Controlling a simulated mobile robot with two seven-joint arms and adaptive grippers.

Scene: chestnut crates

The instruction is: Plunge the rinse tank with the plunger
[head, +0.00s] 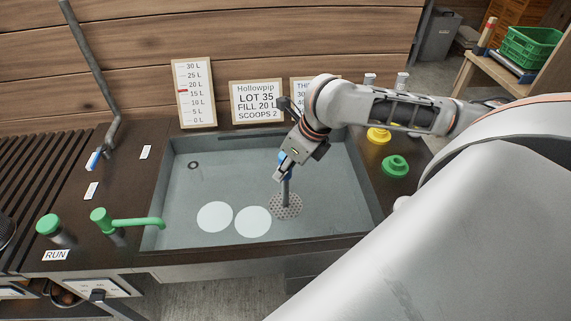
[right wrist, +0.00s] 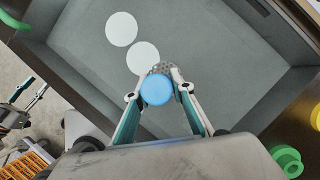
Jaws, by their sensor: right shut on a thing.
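The plunger has a blue knob (right wrist: 157,90), a grey shaft (head: 286,190) and a round perforated foot (head: 287,206). It stands about upright in the grey rinse tank (head: 372,197), right of its middle. My right gripper (head: 282,172) is shut on the plunger at its blue knob, above the tank. Its two fingers close on either side of the knob in the right wrist view. I cannot tell whether the foot touches the tank floor. What looks like my left gripper (right wrist: 36,92) shows at the left edge of the right wrist view; its jaws are unclear.
Two white discs (head: 214,217) (head: 253,222) lie left of the plunger foot. A green tap (head: 130,221) reaches over the tank's left edge. A gauge board (head: 193,93) and a "LOT 35, FILL 20 L" sign (head: 258,101) stand behind. Green (head: 395,167) and yellow (head: 379,135) knobbed pieces sit right of it.

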